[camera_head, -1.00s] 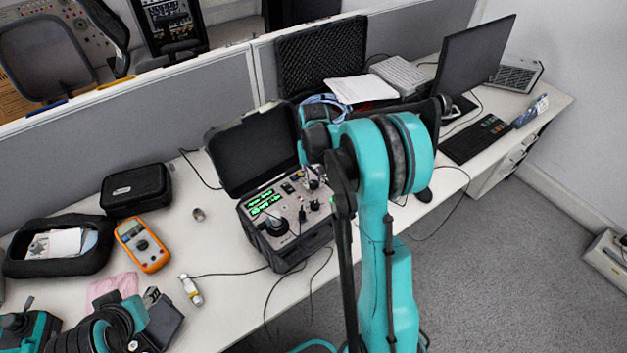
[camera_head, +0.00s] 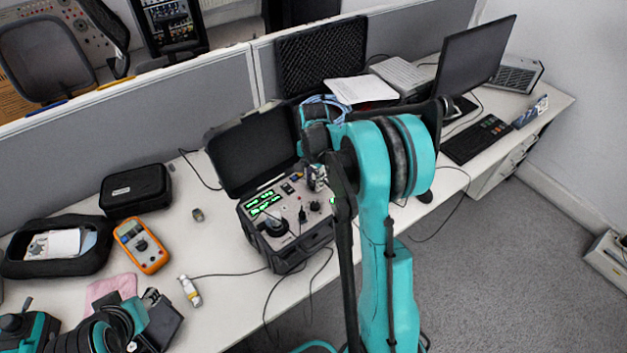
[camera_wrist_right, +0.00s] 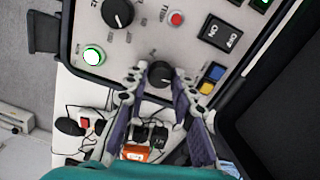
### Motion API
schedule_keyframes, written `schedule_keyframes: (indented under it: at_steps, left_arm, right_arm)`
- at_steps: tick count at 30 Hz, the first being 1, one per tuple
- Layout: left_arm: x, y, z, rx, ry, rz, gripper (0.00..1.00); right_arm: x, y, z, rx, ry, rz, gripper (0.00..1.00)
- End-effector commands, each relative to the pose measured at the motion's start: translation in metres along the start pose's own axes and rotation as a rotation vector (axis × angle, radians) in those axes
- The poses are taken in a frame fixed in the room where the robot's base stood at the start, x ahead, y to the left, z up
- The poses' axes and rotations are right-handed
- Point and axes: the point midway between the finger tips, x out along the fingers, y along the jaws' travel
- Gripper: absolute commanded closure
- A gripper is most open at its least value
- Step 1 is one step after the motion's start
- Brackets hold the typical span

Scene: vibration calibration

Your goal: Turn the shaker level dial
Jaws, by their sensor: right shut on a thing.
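The open calibrator case (camera_head: 292,240) stands on the desk, with green displays on its panel. The right wrist view shows a small black dial (camera_wrist_right: 160,73) on the panel. My right gripper (camera_wrist_right: 159,80) is shut on this dial, with a fingertip on each side. In the head view my right gripper (camera_head: 318,178) is at the far right part of the panel, and my teal arm hides part of the case. My left gripper (camera_head: 152,303) is low at the left edge of the desk, away from the case; its fingers are not clear.
A larger black knob (camera_wrist_right: 118,13), a lit green button (camera_wrist_right: 93,55), a red button (camera_wrist_right: 175,18) and a power switch (camera_wrist_right: 220,33) surround the dial. An orange multimeter (camera_head: 142,245) and black pouch (camera_head: 135,190) lie left of the case. Cables hang at its front.

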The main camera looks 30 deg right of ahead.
Motion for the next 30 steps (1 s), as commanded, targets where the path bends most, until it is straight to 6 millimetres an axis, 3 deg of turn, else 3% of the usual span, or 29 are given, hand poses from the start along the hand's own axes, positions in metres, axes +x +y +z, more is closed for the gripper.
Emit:
schedule_keyframes:
  at_steps: [9, 24, 25, 26, 27, 30]
  left_arm:
    - [0.0004, 0.0000, 0.0003, 0.000, 0.000, 0.000, 0.60]
    - [0.0004, 0.0000, 0.0003, 0.000, 0.000, 0.000, 0.60]
    - [0.0004, 0.0000, 0.0003, 0.000, 0.000, 0.000, 0.60]
    - [0.0004, 0.0000, 0.0003, 0.000, 0.000, 0.000, 0.60]
    - [0.0004, 0.0000, 0.0003, 0.000, 0.000, 0.000, 0.60]
    - [0.0004, 0.0000, 0.0003, 0.000, 0.000, 0.000, 0.60]
  right_arm:
    - [0.0001, 0.0000, 0.0000, 0.101, 0.000, 0.000, 1.00]
    - [0.0000, 0.0000, 0.0000, 0.115, 0.000, 0.000, 1.00]
    - [0.0000, 0.0000, 0.0000, 0.115, 0.000, 0.000, 0.67]
    - [0.0000, -0.0001, 0.0000, 0.115, 0.000, 0.000, 0.59]
    - [0.0000, -0.0001, 0.0000, 0.115, 0.000, 0.000, 0.54]
    - [0.0000, 0.0000, 0.0000, 0.115, 0.000, 0.000, 0.54]
